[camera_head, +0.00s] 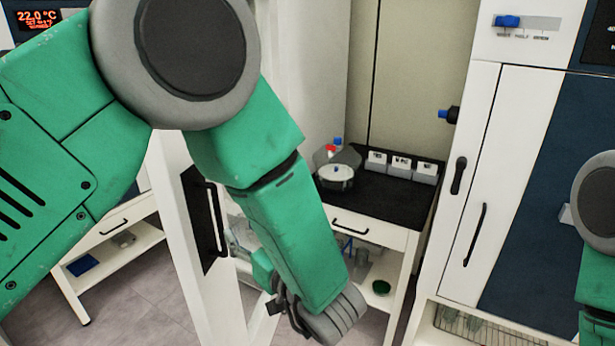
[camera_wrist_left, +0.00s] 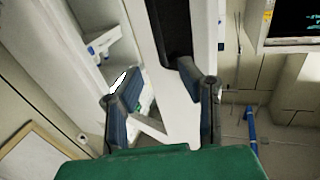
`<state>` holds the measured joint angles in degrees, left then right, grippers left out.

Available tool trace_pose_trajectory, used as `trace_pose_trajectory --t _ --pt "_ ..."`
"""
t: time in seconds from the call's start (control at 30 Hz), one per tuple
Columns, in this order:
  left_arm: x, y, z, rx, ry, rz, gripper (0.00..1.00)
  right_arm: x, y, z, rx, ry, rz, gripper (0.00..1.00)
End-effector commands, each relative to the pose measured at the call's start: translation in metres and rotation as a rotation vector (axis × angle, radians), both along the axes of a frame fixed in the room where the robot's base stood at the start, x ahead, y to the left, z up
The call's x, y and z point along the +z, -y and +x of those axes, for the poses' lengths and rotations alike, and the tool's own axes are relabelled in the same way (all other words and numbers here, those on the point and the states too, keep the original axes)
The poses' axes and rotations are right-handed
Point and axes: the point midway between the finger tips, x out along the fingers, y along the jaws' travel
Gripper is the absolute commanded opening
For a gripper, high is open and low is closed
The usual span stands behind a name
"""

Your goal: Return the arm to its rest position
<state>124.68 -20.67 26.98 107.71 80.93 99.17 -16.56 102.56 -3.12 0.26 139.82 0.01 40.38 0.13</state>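My left arm (camera_head: 290,235), green with grey joints, comes in from the left and bends down across the middle of the head view. Its left gripper (camera_head: 240,246) is partly hidden behind the forearm, near a white door frame and a black panel with a handle (camera_head: 213,215). In the left wrist view the left gripper (camera_wrist_left: 160,72) has its two fingers apart. No held object shows between them; a white frame and shelf lie beyond. A dark handle-like part (camera_wrist_left: 180,40) is close behind the right-hand fingertip, and contact cannot be told. Part of my right arm (camera_head: 594,205) shows at the right edge; its gripper is out of view.
A black-topped cabinet (camera_head: 385,206) holds a round metal-lidded device (camera_head: 336,176) and several small white-labelled boxes (camera_head: 399,167). A tall white and dark-blue unit (camera_head: 527,200) with handles stands right. A lower shelf table (camera_head: 110,245) stands left. Grey floor (camera_head: 140,305) is open at lower left.

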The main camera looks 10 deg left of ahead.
Motion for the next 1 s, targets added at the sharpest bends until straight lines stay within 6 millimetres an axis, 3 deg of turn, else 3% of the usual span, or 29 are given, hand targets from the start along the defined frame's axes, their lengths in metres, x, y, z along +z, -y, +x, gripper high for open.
trace_pose_trajectory --t 0.07,0.17,0.3,0.37,0.47,0.6,0.7,0.8,0.9,1.0 --pt "-0.019 -0.007 0.003 -0.039 -0.029 -0.009 0.33 -0.006 0.000 0.000 0.000 0.000 0.000 0.40" --pt "-0.068 -0.019 0.010 -0.155 -0.115 -0.042 0.33 -0.018 0.000 0.000 -0.001 -0.001 0.000 0.40" --pt "-0.170 -0.040 -0.002 -0.370 -0.346 -0.140 0.33 -0.039 0.000 -0.001 -0.001 -0.001 0.000 0.40" --pt "-0.213 -0.047 -0.020 -0.450 -0.462 -0.192 0.33 -0.047 0.000 -0.001 -0.001 -0.001 0.000 0.40" --pt "-0.276 -0.057 -0.062 -0.555 -0.664 -0.283 0.33 -0.060 0.000 -0.001 0.000 -0.001 0.000 0.40" --pt "-0.344 -0.068 -0.142 -0.659 -0.953 -0.416 0.33 -0.075 0.000 -0.001 0.000 -0.001 0.000 0.40" --pt "-0.374 -0.074 -0.200 -0.705 -1.137 -0.504 0.33 -0.084 0.000 -0.001 0.000 -0.001 0.000 0.40" --pt "-0.389 -0.080 -0.248 -0.729 -1.281 -0.576 0.33 -0.090 0.000 -0.001 0.000 -0.001 0.000 0.40" --pt "-0.394 -0.083 -0.280 -0.744 -1.374 -0.621 0.33 -0.093 0.000 -0.001 0.000 -0.001 0.000 0.40" --pt "-0.395 -0.085 -0.295 -0.750 -1.421 -0.645 0.33 -0.094 0.000 -0.001 -0.001 -0.001 0.000 0.40"
